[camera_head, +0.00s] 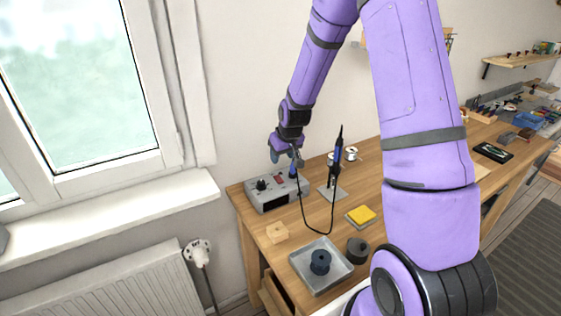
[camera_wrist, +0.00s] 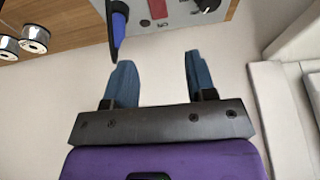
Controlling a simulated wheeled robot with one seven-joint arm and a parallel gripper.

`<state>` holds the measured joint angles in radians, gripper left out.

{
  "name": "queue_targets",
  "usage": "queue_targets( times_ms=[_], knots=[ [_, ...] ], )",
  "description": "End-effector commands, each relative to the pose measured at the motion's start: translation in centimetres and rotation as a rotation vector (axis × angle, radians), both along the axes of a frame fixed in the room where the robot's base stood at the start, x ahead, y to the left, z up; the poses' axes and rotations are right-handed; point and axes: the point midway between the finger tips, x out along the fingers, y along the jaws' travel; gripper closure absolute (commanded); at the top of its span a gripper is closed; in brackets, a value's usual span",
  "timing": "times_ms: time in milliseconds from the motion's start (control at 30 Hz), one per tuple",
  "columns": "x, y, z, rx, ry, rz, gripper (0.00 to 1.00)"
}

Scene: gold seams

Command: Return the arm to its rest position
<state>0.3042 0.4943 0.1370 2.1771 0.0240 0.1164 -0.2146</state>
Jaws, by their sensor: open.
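My purple arm reaches down from the top of the head view, and my gripper (camera_head: 286,152) is above the back of the grey soldering station (camera_head: 277,191) at the workbench's left end. In the wrist view my gripper (camera_wrist: 157,75) has its two blue fingers apart with nothing between them. The station's front with a red mark and dark knob shows beyond the fingers (camera_wrist: 205,8). A blue-and-black pen-like tool (camera_wrist: 118,25) is just beyond the left finger; I cannot tell whether they touch.
The wooden workbench (camera_head: 300,238) holds a soldering iron in a stand (camera_head: 337,165), a yellow sponge (camera_head: 361,215), a metal tray (camera_head: 310,283) with a dark blue spool (camera_head: 320,262), and a dark round container (camera_head: 357,250). A window (camera_head: 85,80) and radiator (camera_head: 120,285) are at left.

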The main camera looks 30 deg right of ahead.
Motion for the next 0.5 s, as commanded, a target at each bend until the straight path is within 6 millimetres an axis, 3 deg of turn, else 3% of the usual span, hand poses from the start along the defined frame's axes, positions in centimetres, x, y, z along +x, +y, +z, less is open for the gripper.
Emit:
queue_targets(
  times_ms=[500],
  knots=[
    [-0.25, 0.0, 0.58, 0.0, 0.0, 0.0, 0.49]
  ],
)
